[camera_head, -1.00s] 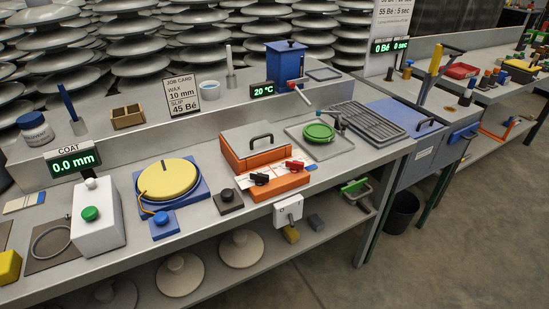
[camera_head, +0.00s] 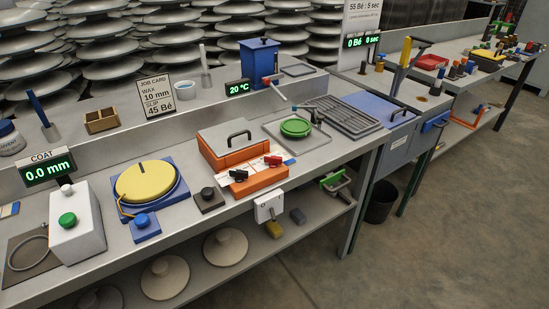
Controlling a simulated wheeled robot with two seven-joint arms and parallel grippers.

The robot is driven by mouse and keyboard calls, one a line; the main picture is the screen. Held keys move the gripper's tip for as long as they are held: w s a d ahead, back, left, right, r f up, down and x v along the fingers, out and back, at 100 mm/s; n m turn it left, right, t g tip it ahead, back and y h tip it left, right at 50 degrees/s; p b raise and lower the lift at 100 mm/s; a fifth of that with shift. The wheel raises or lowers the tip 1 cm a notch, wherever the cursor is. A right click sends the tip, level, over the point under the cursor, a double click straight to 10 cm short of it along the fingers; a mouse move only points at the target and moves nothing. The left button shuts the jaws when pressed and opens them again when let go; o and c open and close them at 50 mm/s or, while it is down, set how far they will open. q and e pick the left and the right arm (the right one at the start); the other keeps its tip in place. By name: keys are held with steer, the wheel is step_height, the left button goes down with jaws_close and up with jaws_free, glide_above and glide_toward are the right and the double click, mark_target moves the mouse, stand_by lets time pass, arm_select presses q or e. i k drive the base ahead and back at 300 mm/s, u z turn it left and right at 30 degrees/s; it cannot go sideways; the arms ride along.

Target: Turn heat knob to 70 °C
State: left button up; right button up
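An orange box (camera_head: 262,181) with a grey lid and a dark handle stands on the bench near the middle of the view. A pale scale panel along its front carries a black knob (camera_head: 239,175) on the left and a red knob (camera_head: 273,160) on the right. The scale marks are too small to read, so I cannot tell which knob is for heat. A green-lit display (camera_head: 238,88) behind the box reads 20 °C. Neither of my grippers is in view.
A yellow disc on a blue base (camera_head: 146,181) and a small black knob block (camera_head: 208,198) stand left of the orange box. A green dish (camera_head: 295,127) sits on a tray to its right. A blue tank (camera_head: 259,62) stands behind. Open floor lies at front right.

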mark_target(273, 160)
steer(key=z, duration=0.9)
steer(key=k, duration=0.1)
steer(key=u, duration=0.9)
steer(key=i, duration=0.95)
steer(key=z, duration=0.6)
